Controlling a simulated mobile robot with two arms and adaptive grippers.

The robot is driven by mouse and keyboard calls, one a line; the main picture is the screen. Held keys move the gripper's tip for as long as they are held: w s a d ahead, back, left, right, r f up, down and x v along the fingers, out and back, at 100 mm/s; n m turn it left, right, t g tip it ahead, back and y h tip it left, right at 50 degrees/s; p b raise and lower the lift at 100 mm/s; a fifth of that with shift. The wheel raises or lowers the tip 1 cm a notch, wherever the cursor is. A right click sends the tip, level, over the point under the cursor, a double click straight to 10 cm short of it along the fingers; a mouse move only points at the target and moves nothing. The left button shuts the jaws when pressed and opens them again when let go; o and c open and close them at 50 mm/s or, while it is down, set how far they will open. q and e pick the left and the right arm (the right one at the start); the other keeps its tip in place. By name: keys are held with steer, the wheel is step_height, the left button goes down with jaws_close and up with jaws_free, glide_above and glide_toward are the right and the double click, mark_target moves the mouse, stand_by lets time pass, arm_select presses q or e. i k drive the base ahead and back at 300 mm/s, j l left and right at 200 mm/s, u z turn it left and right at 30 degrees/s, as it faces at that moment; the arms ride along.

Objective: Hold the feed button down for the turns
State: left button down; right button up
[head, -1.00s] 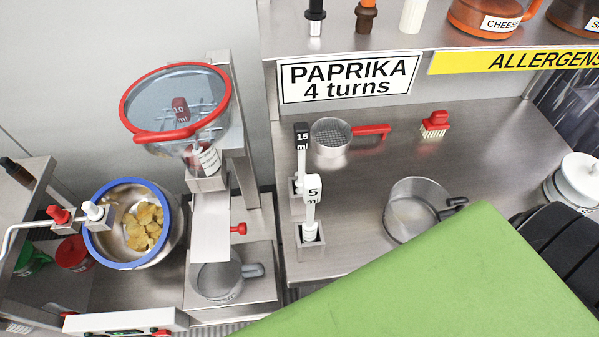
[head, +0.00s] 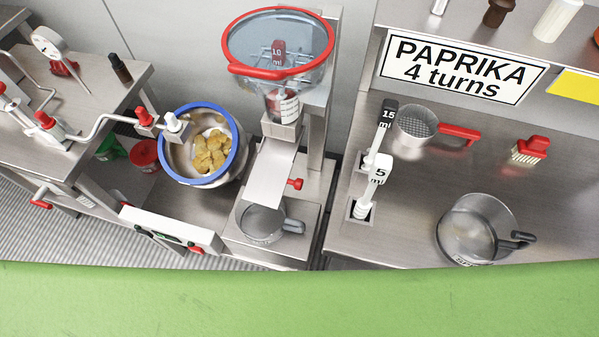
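The seasoning drum (head: 172,160) is a steel bowl with a blue rim, tilted open, holding yellow-brown pieces. A white control panel (head: 132,218) stands in front of it, with a dark strip showing green and a small red part (head: 195,249). I cannot read its labels or tell which part is the feed button. Right of the drum is a clear hopper with a red rim (head: 268,72) above a steel chute (head: 270,178). A red knob (head: 295,184) sits beside the chute. A sign (head: 462,68) reads "PAPRIKA 4 turns". Neither of my grippers is in view.
A clear jug (head: 262,222) stands below the chute. The right bench holds 15 ml (head: 388,115) and 5 ml (head: 379,170) dispensers, a red-handled sieve (head: 415,128), a red brush (head: 530,149) and a clear pot (head: 478,228).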

mark_target(197, 250)
steer(key=k+u, duration=0.1)
steer(key=u, duration=1.4)
steer(key=l+z, duration=0.1)
steer(key=z, duration=0.9)
steer(key=u, duration=0.9)
steer(key=i+j+z, duration=0.1)
steer(key=z, duration=0.4)
steer(key=j+z, duration=0.2)
steer(key=j, duration=0.25)
steer(key=k+j+z, duration=0.2)
steer(key=j, duration=0.2)
steer(key=j+z, duration=0.25)
steer(key=j, duration=0.25)
steer(key=k+j+z, duration=0.2)
steer(key=j, duration=0.2)
steer(key=i, duration=0.1)
